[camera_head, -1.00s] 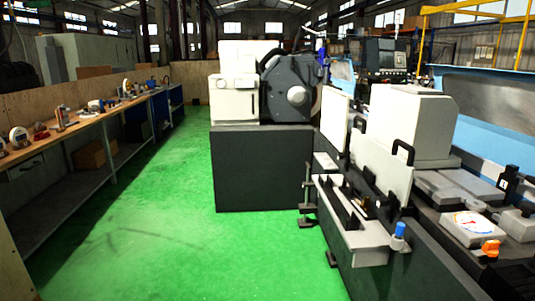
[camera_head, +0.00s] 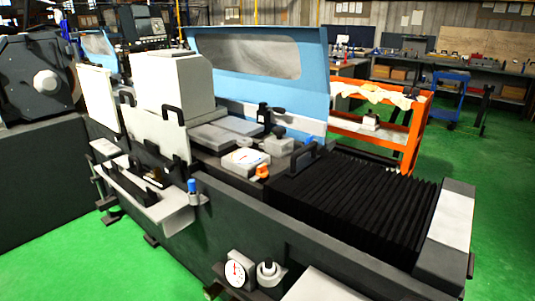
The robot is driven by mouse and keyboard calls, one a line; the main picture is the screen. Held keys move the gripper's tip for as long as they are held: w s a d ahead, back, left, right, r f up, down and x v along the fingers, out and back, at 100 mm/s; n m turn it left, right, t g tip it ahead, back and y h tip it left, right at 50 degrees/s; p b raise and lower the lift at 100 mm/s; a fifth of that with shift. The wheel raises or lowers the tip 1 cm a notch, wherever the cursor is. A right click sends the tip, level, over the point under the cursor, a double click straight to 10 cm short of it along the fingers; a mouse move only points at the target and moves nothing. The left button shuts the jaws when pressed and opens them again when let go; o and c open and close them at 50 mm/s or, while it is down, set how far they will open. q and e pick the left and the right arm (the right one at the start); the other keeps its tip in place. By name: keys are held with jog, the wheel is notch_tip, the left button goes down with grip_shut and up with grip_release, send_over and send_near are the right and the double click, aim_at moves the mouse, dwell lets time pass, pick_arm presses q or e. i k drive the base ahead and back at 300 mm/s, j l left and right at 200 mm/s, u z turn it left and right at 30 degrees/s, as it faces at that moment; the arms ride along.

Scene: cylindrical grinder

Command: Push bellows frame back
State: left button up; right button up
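The black pleated bellows (camera_head: 350,205) lies stretched along the top of the grinder bed at the right. A black handle (camera_head: 304,154) stands at the bellows' left end, beside the grey table parts. I take this left end to be the bellows frame, but its outline is dark and hard to make out. At the right end the bellows meets a dark end block with a white top (camera_head: 451,220). Neither of my grippers is in view.
The grinder's light housing (camera_head: 172,82) and blue guard with window (camera_head: 260,60) stand behind the bed. A dial and knob (camera_head: 236,273) sit on its front. An orange cart (camera_head: 385,125) stands behind. Green floor is clear at lower left and far right.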

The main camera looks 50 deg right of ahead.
aim_at(296, 167)
jog(key=z, duration=1.7)
